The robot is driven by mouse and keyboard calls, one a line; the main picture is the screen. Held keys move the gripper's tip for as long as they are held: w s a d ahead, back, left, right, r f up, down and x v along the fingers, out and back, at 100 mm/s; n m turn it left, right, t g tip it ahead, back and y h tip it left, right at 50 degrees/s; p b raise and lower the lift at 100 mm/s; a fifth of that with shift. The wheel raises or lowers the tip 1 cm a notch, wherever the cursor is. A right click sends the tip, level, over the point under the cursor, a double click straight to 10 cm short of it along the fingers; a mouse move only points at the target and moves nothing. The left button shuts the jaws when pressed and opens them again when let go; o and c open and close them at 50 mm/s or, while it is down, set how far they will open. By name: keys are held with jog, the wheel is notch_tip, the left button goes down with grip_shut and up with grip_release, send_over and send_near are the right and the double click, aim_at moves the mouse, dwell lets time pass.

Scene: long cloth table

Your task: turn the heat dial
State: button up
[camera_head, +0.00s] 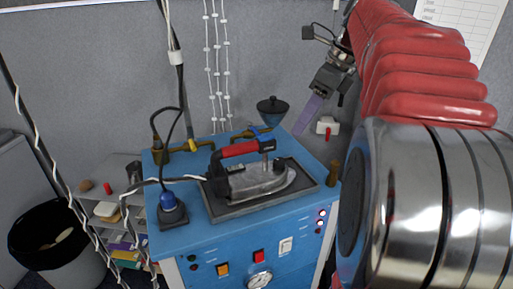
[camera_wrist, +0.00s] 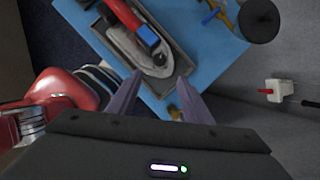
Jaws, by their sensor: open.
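A steam iron (camera_head: 262,180) with a red handle (camera_head: 240,149) rests on a dark tray (camera_head: 302,185) on top of a blue machine (camera_head: 190,236). In the wrist view the iron (camera_wrist: 125,40) lies beyond my fingers, with a small blue part (camera_wrist: 148,35) beside its red handle. I cannot tell which part is the heat dial; a round white-faced gauge or dial (camera_head: 259,279) shows low on the machine's front. My gripper (camera_head: 320,112) is open and empty, above and behind the machine's right rear corner. Its two fingers (camera_wrist: 160,82) show apart in the wrist view.
A dark funnel (camera_head: 272,110) and brass pipes stand at the machine's back edge. A blue plug-like fitting (camera_head: 171,208) and cables are at its left. A white wall box (camera_head: 327,125) with a red lever is behind. A black bin (camera_head: 50,235) is at far left.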

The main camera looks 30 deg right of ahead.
aim_at(280, 160)
dwell(0.3)
jog(key=x, duration=1.4)
jog(key=shift+w+r, duration=0.1)
jog(key=shift+c, duration=0.3)
jog(key=c, duration=0.9)
jog(key=shift+a, duration=0.2)
jog(key=shift+c, duration=0.4)
jog(key=shift+d, duration=0.2)
